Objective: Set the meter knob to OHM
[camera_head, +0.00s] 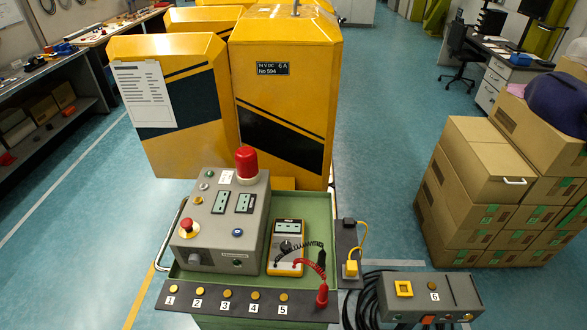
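The meter (286,248) is a yellow-edged hand-held unit with a pale face, lying on the green cart top (318,218). Its dark round knob (286,246) sits at about the middle of the face, below a small display (288,227). The knob's markings and pointer are too small to read, so its setting cannot be told. A black lead and a red lead (312,267) run from the meter, and the red probe (322,295) stands at the cart's front right. Neither of my grippers is in view.
A grey control box (222,225) with a red lamp and red stop button stands directly left of the meter. Numbered brass buttons (227,293) line the front edge. A grey box (432,292) with cables is at the right. Yellow gate housings (284,95) rise behind.

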